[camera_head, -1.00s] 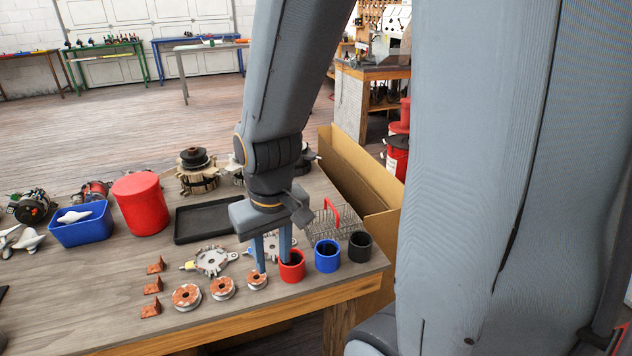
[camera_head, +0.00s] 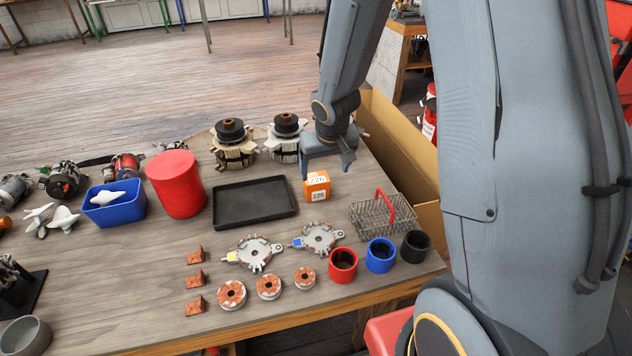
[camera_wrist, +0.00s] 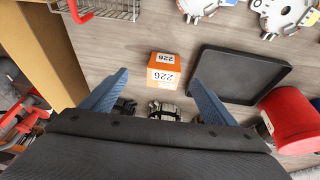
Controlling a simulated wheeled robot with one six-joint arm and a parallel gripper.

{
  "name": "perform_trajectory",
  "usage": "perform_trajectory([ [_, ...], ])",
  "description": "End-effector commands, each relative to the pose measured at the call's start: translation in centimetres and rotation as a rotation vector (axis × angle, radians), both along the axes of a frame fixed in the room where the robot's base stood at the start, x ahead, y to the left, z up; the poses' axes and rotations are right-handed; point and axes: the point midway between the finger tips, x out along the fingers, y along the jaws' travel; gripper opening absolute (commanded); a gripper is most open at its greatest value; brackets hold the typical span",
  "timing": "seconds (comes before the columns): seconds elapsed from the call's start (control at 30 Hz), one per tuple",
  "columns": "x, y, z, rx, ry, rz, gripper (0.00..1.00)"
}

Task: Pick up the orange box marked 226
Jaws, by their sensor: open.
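The orange box (camera_head: 317,187) has white labels reading 226. It stands on the workbench between the black tray and the wire basket. In the wrist view the orange box (camera_wrist: 164,70) lies ahead of the fingertips, roughly centred between them. My gripper (camera_head: 327,172) is open and empty, just behind the box in the head view. In the wrist view its two blue fingers (camera_wrist: 159,78) are spread wide, with nothing between them. Whether a finger touches the box cannot be told.
A black tray (camera_head: 254,219) lies left of the box. A wire basket (camera_head: 374,218) with a red handle stands to the right. Red (camera_head: 343,264), blue (camera_head: 380,254) and black (camera_head: 415,246) cups stand in front. Alternator parts (camera_head: 286,139) stand behind. A cardboard box (camera_head: 402,140) is beside the bench.

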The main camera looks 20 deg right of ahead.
Motion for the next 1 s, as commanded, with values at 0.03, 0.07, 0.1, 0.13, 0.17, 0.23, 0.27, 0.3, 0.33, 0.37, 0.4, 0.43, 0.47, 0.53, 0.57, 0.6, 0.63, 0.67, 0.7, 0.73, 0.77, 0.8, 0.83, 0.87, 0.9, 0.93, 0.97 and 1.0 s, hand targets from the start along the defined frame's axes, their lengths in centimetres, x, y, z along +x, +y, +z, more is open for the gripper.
perform_trajectory([
  [0.03, 1.0, 0.3, -0.6, 0.008, -0.01, 0.007, 0.8],
  [0.07, 1.5, 0.5, -0.9, 0.014, -0.016, 0.009, 0.8],
  [0.1, 2.2, 0.8, -1.3, 0.021, -0.025, 0.014, 0.8],
  [0.13, 2.6, 0.9, -1.6, 0.026, -0.03, 0.015, 0.8],
  [0.17, 3.0, 1.1, -1.8, 0.031, -0.036, 0.018, 0.8],
  [0.23, 3.5, 1.4, -2.2, 0.038, -0.042, 0.022, 0.8],
  [0.27, 3.7, 1.5, -2.4, 0.04, -0.044, 0.023, 0.8],
  [0.3, 3.9, 1.5, -2.7, 0.041, -0.046, 0.024, 0.8],
  [0.33, 4.0, 1.6, -2.9, 0.043, -0.048, 0.025, 0.8],
  [0.37, 4.1, 1.6, -3.1, 0.043, -0.049, 0.025, 0.8],
  [0.4, 4.3, 1.6, -3.4, 0.044, -0.049, 0.026, 0.8],
  [0.43, 4.4, 1.6, -3.6, 0.044, -0.049, 0.026, 0.8],
  [0.47, 4.5, 1.6, -3.9, 0.043, -0.049, 0.026, 0.8],
  [0.53, 4.7, 1.6, -4.5, 0.043, -0.049, 0.026, 0.8],
  [0.57, 4.8, 1.6, -4.7, 0.042, -0.048, 0.027, 0.8],
  [0.6, 4.9, 1.6, -4.9, 0.043, -0.048, 0.026, 0.8],
  [0.63, 4.9, 1.6, -5.0, 0.042, -0.047, 0.027, 0.8],
  [0.67, 5.0, 1.6, -5.1, 0.042, -0.047, 0.027, 0.8],
  [0.7, 5.0, 1.6, -5.3, 0.042, -0.047, 0.027, 0.8],
  [0.73, 5.1, 1.5, -5.4, 0.042, -0.047, 0.027, 0.8],
  [0.77, 5.1, 1.5, -5.6, 0.043, -0.048, 0.026, 0.8],
  [0.8, 5.3, 1.3, -6.0, 0.043, -0.047, 0.026, 0.8],
  [0.83, 5.4, 1.3, -6.4, 0.042, -0.046, 0.027, 0.8],
  [0.87, 5.6, 1.1, -6.8, 0.042, -0.046, 0.027, 0.8],
  [0.9, 5.9, 1.0, -7.3, 0.043, -0.047, 0.026, 0.8],
  [0.93, 6.1, 0.9, -7.8, 0.043, -0.047, 0.026, 0.8],
  [0.97, 6.3, 0.7, -8.2, 0.043, -0.047, 0.025, 0.8],
  [1.0, 6.5, 0.8, -8.6, 0.042, -0.046, 0.027, 0.8],
])
